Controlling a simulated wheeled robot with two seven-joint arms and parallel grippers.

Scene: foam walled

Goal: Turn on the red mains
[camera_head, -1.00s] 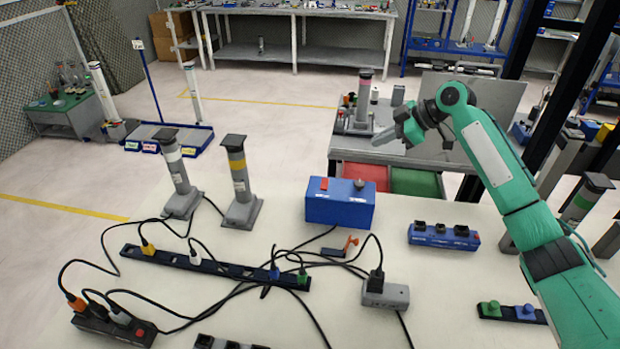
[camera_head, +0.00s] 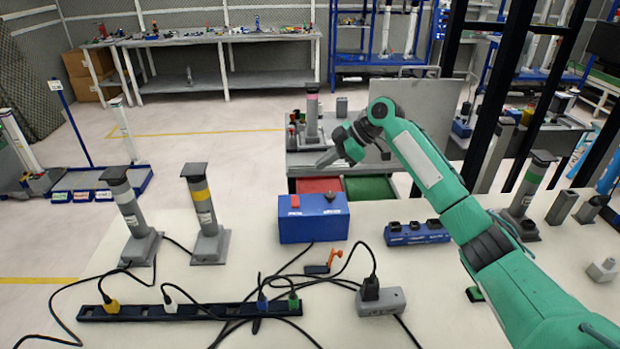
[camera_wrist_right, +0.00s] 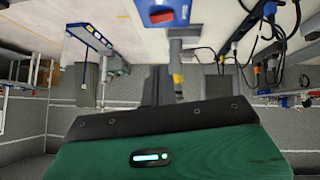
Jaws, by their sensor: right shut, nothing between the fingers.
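A blue box (camera_head: 313,225) stands on the pale table, with a red switch (camera_head: 295,201) at the left of its top and a dark knob (camera_head: 330,197) at the right. In the right wrist view the box (camera_wrist_right: 196,14) and the red switch (camera_wrist_right: 160,17) show at the top edge. My right gripper (camera_head: 326,160) is shut and empty. In the head view it appears above the box and a little right of the switch, apart from both. Its dark fingers also show in the right wrist view (camera_wrist_right: 159,86). My left gripper is out of view.
Two grey posts, one white-banded (camera_head: 130,212) and one yellow-banded (camera_head: 205,212), stand left of the box. A black power strip (camera_head: 190,311) and loose cables lie in front. A blue socket block (camera_head: 416,233) and a grey adapter (camera_head: 381,302) are to the right.

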